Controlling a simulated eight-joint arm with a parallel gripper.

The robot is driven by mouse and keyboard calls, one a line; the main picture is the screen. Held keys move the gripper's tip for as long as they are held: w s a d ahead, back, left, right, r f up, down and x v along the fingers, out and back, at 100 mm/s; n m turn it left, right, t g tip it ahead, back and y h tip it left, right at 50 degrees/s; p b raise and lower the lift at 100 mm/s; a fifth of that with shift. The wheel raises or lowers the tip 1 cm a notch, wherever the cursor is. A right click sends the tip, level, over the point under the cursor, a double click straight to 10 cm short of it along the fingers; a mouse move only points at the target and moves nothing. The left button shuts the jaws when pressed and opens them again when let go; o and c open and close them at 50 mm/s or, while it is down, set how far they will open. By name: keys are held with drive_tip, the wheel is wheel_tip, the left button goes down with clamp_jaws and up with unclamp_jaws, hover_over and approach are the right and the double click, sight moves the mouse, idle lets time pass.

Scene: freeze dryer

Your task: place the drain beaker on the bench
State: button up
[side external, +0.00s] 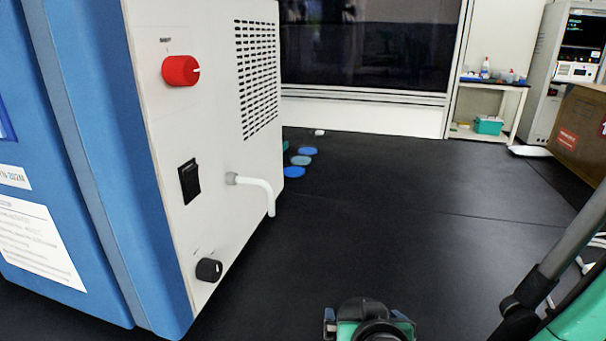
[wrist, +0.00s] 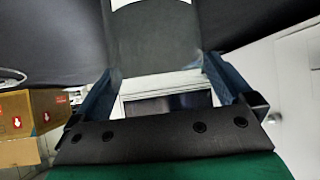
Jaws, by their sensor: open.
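No beaker can be made out in either view. The freeze dryer (side external: 215,130) stands at the left of the side external view, with a white bent drain tube (side external: 258,188) pointing down from its side panel. The black bench (side external: 420,210) below and beside the tube is bare. My gripper (side external: 370,318) is at the bottom edge of the side external view, apart from the dryer and partly cut off. In the wrist view, my gripper (wrist: 165,85) has its two blue-grey fingers spread apart. A dark grey surface shows between and beyond them; I cannot tell what it is.
A red knob (side external: 181,71), black switch (side external: 189,182) and black knob (side external: 209,270) are on the dryer panel. Several blue and teal discs (side external: 294,172) lie behind the dryer. A cardboard box (side external: 578,128) stands at right. The middle of the bench is clear.

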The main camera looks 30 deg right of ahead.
drive_tip(key=shift+c, duration=0.2)
clamp_jaws()
drive_tip(key=shift+r, duration=0.2)
